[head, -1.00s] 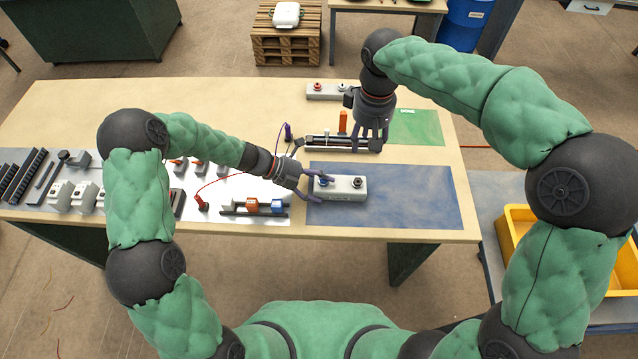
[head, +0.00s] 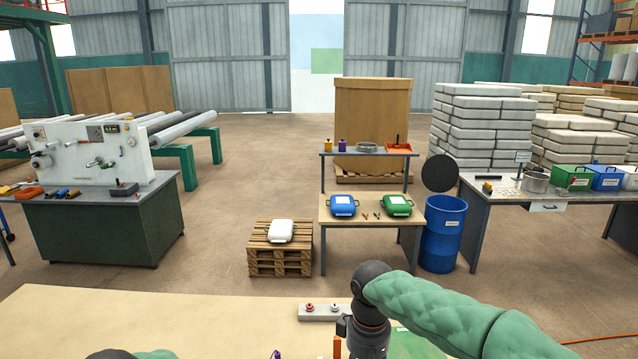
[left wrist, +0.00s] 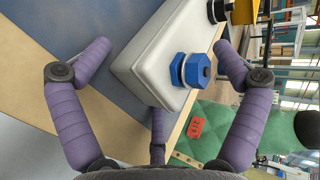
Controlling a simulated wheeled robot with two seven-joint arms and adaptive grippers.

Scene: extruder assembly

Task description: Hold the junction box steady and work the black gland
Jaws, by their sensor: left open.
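The pale grey junction box (left wrist: 165,55) sits on the blue mat (left wrist: 95,15) in the left wrist view. A blue gland (left wrist: 190,70) stands on its near end. A dark gland (left wrist: 216,10), seemingly the black one, is at the far end, cut by the top edge. My left gripper (left wrist: 160,45) is open, with its purple fingers spread on either side of the box; I cannot tell if any finger touches it. The head view now looks up and does not show this box.
Another grey box (head: 320,312) with a red and a white gland stands at the back of the workbench (head: 150,315). Beyond are a pallet stack (head: 280,260), a blue barrel (head: 444,235) and a shelf table (head: 372,240). The bench's left part in view is clear.

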